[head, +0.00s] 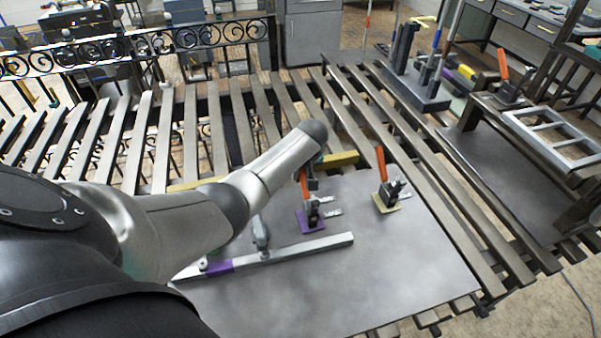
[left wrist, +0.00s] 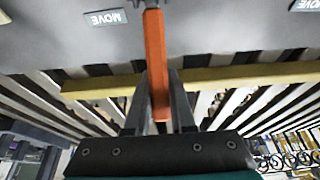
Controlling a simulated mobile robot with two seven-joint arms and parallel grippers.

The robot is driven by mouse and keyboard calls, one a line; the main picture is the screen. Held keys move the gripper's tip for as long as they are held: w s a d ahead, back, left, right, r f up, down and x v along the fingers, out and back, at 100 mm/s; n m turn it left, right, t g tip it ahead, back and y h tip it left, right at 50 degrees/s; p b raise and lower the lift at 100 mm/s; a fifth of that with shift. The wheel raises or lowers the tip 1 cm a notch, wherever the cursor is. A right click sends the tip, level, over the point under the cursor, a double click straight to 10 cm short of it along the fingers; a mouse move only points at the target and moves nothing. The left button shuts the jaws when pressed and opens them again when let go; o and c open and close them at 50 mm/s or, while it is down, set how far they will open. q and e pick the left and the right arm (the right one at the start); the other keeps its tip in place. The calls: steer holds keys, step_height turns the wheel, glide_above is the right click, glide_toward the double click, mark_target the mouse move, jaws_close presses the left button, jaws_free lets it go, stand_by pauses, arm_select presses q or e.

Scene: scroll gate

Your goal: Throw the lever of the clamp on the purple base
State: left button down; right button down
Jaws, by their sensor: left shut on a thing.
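The clamp on the purple base (head: 311,222) stands on the grey plate in the middle of the head view. Its orange lever (head: 304,186) points upward, with its upper part behind my arm's end. In the left wrist view the orange lever (left wrist: 155,45) runs down between the two dark fingers. My left gripper (left wrist: 157,88) is shut on this lever; in the head view it (head: 312,170) is largely hidden by my arm. My right gripper is not in view.
A second clamp on a yellowish base (head: 386,204), with an orange lever, stands to the right. A metal bar (head: 290,250) with a purple section lies in front. The grey plate (head: 400,270) is clear at front right. Slats surround it, and a yellow strip (left wrist: 250,78) lies behind.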

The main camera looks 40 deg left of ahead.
mark_target(303, 174)
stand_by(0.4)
arm_select(q)
steer(key=p, duration=0.1)
steer(key=r+t+y+p, duration=0.1)
steer(key=p, duration=0.1)
steer(key=shift+s+d+r, duration=0.15)
steer(key=shift+s+d, duration=0.2)
steer(key=shift+d, duration=0.05)
steer(key=shift+s+d+r+t+y+p, duration=0.2)
steer(key=shift+d+r+t+y+p, duration=0.15)
steer(key=shift+y+p, duration=0.3)
steer(key=shift+s+d+r+t+y, duration=0.1)
steer(key=shift+s+d+t+y, duration=0.05)
steer(key=shift+t+y, duration=0.1)
steer(key=shift+s+d+r+t+y, duration=0.2)
steer(key=shift+s+d+t+y, duration=0.1)
steer(key=shift+t+y, duration=0.25)
steer(key=shift+s+d+r+t+y+b, duration=0.4)
steer(key=shift+d+r+t+y+b, duration=0.2)
steer(key=shift+y+b, duration=0.45)
steer(key=c, duration=0.8)
jaws_free()
steer(key=shift+a, duration=0.1)
